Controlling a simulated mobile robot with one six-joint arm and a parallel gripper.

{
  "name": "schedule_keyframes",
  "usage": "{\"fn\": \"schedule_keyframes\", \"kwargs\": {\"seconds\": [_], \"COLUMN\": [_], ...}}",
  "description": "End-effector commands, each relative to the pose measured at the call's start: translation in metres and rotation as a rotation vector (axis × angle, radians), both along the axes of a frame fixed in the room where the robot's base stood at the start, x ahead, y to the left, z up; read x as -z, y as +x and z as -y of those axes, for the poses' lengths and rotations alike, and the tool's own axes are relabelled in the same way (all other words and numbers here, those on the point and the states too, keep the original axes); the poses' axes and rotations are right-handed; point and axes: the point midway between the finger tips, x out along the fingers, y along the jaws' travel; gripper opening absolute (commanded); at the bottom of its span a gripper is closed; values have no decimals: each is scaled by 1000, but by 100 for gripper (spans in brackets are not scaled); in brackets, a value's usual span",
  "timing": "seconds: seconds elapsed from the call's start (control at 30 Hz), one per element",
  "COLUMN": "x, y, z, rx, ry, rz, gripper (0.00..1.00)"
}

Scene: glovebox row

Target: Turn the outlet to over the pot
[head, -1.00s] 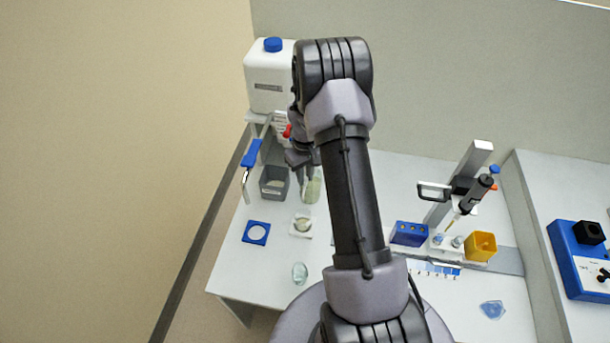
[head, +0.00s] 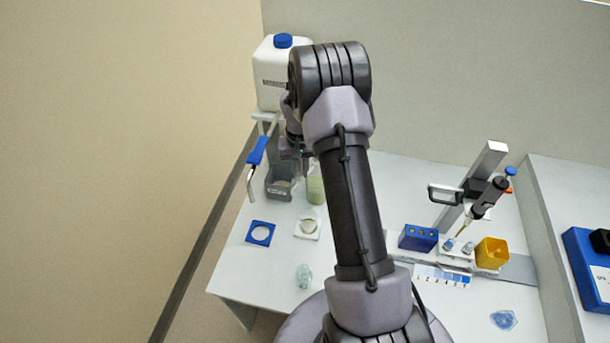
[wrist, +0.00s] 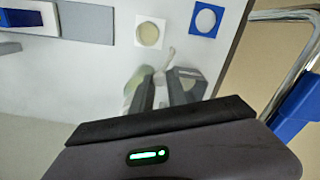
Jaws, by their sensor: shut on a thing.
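The grey pot (head: 272,192) stands on the bench below the white container (head: 272,98). My gripper (wrist: 167,88) is at the container's front, close above the pot and a greenish glass cylinder (head: 316,190). Its jaws are shut on a small pale part (wrist: 168,55) that shows between the fingertips. I take it for the outlet, but most of it is hidden by the fingers and wrist. In the head view my arm hides the grip and much of the container's front.
A blue-handled metal bar (head: 257,151) sticks out at the left edge, close to my gripper. A blue ring plate (head: 260,233) and a white plate (head: 307,228) lie in front. A pipette stand (head: 470,185), blue rack (head: 417,238) and yellow box (head: 491,254) stand right.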

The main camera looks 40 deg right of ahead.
Motion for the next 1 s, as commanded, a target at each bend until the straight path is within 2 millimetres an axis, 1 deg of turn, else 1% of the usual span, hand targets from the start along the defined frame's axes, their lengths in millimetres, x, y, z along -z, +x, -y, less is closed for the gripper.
{"fn": "schedule_keyframes", "kwargs": {"seconds": [0.13,0.17,0.2,0.27,0.53,0.63,0.67,0.77,0.87,1.0], "x": [0,0,0,0,0,-5,-9,-29,-59,-106], "y": [-1,-1,-1,-1,-1,-1,-1,0,0,0], "z": [0,0,0,0,0,0,0,0,0,0], "rx": [0,-1,-1,-1,-2,-3,-3,-3,-2,-2], "ry": [1,1,1,1,1,0,0,0,-1,0], "rz": [-2,-3,-3,-2,-2,-1,0,1,3,3], "gripper": [0,21,29,40,41,41,41,41,41,41]}}
